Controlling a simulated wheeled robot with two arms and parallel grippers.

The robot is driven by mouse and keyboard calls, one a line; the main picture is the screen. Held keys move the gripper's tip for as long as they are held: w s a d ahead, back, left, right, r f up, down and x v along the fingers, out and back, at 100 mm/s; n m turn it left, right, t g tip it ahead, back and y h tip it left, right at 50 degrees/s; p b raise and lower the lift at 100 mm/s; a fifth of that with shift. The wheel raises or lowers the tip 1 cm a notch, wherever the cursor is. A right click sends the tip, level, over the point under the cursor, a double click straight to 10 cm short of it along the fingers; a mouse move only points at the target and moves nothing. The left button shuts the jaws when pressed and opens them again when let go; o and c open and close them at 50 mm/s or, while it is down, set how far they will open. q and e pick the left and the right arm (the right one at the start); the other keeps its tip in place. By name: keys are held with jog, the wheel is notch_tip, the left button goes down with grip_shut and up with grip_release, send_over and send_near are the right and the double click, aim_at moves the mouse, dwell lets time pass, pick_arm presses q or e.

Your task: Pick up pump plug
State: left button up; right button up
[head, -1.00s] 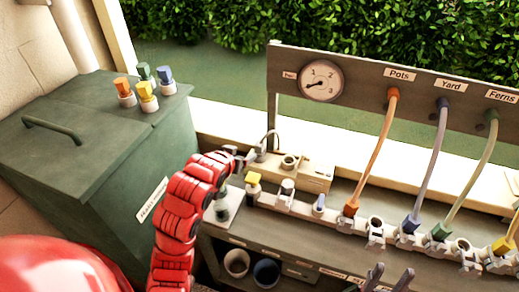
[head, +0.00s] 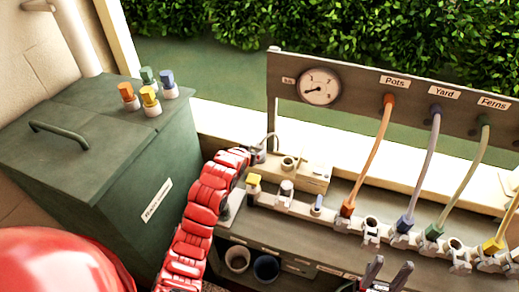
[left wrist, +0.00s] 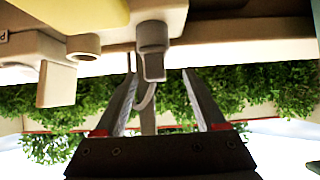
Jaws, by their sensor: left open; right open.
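The pump plug is a small grey plug with a thin grey cable, at the left end of the bench. In the left wrist view the plug (left wrist: 152,62) shows between the two fingertips of my left gripper (left wrist: 160,74), with its cable bending behind it. The fingers are apart, with gaps beside the plug. In the head view my left gripper (head: 256,154) is at the plug's place beside the beige pump block, and the red arm and fingers partly hide the plug. My right gripper (head: 388,274) is open and empty at the bottom, in front of the bench.
A beige block (head: 300,174) stands right of the plug. A white manifold (head: 328,214) with a yellow-capped valve (head: 254,184) and several hose connectors runs along the bench. A gauge board (head: 350,92) stands behind. A green bin (head: 90,150) with coloured caps is left.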

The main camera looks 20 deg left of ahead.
aim_at(258, 149)
pick_arm(q)
jog(key=shift+w+d+f+p, duration=0.1)
jog(key=shift+w+d+p, duration=0.15)
jog(key=shift+w+p, duration=0.25)
jog(key=shift+p+x, duration=0.85)
jog(key=shift+x, duration=1.25)
jog(key=shift+d, duration=0.2)
grip_shut()
